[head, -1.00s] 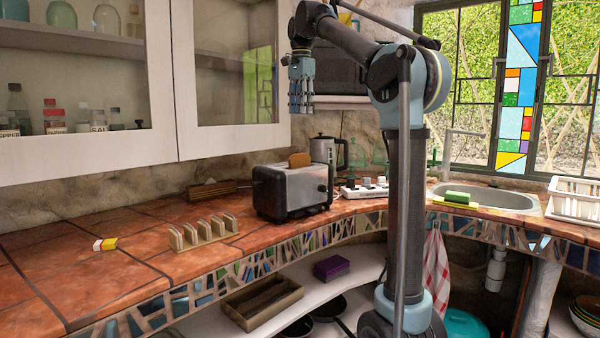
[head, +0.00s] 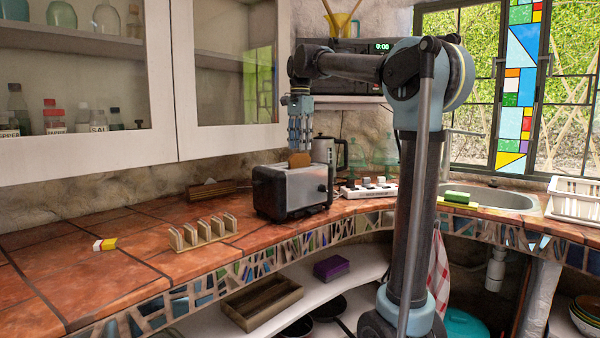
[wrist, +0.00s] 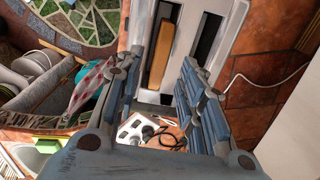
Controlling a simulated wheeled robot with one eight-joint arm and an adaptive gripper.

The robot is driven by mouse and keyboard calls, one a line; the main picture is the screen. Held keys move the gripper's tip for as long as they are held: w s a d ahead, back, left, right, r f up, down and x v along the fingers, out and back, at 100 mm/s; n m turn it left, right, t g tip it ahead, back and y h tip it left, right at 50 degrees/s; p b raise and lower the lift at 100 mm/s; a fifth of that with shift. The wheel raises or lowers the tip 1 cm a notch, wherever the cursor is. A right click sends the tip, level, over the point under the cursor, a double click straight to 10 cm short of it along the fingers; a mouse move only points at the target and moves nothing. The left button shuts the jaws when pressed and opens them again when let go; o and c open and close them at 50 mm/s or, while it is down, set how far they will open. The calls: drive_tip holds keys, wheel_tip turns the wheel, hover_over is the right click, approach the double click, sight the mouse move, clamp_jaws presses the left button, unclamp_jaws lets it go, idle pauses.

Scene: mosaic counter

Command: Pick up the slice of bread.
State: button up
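The slice of bread (head: 299,160) is a brown slice standing upright in the black and silver toaster (head: 275,192), its top showing above the slots. In the wrist view the bread (wrist: 174,52) sits in one slot of the toaster (wrist: 187,40), and the other slot looks dark and empty. My gripper (head: 300,146) points down just above the bread, its fingertips at about the top edge in the head view. In the wrist view my gripper (wrist: 162,70) has its fingers apart, with the bread in the gap between them. I cannot tell whether they touch it.
A kettle (head: 345,153) stands behind the toaster. A power strip (head: 368,188) lies to its right. A wall cabinet (head: 235,75) hangs close to my gripper's left.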

sight(300, 155)
drive_tip(key=shift+w+f, duration=0.15)
drive_tip(key=shift+f, duration=2.5)
drive_tip(key=c, duration=0.8)
